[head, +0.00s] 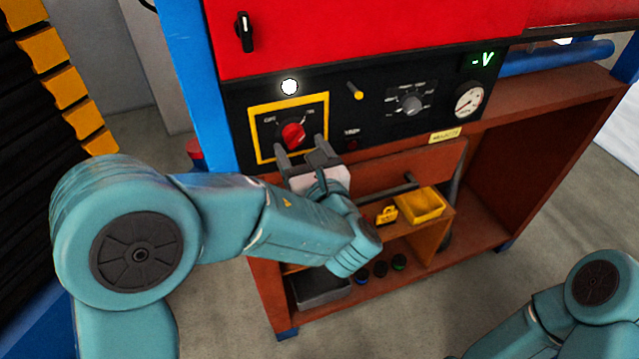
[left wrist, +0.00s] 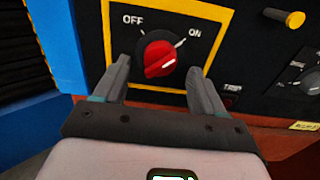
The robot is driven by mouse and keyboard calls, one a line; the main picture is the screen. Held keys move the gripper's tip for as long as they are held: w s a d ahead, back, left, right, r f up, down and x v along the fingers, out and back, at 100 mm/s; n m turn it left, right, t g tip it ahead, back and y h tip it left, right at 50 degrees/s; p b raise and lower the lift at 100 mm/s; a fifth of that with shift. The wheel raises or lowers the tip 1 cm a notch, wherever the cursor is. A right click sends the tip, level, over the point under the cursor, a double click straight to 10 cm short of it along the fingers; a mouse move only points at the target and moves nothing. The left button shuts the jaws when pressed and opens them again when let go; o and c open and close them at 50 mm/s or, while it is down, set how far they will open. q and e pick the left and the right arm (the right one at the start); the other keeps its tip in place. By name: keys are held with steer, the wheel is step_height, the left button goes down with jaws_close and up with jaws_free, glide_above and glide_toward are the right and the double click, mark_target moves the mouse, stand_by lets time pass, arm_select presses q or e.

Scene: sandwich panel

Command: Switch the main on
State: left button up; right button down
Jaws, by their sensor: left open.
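The main switch is a red rotary knob (head: 293,135) inside a yellow frame on the black panel. It also shows in the left wrist view (left wrist: 157,55), between the printed words OFF at upper left and ON at upper right. A short white mark shows on the knob's right part; I cannot tell for certain which setting it points at. My left gripper (head: 300,147) is open, with one finger to each side of the knob's lower part. In the left wrist view I see gaps between both fingers (left wrist: 158,68) and the knob. My right gripper is out of view.
A white lamp (head: 289,87) glows above the yellow frame. A yellow-tipped lever (head: 355,91), a grey selector (head: 411,103) and a round gauge (head: 469,99) lie to the right. A shelf below holds a yellow bin (head: 421,205). A blue post (head: 205,80) stands left of the panel.

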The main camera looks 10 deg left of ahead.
arm_select(q)
steer(key=b+v, duration=0.3)
steer(key=v, duration=1.1)
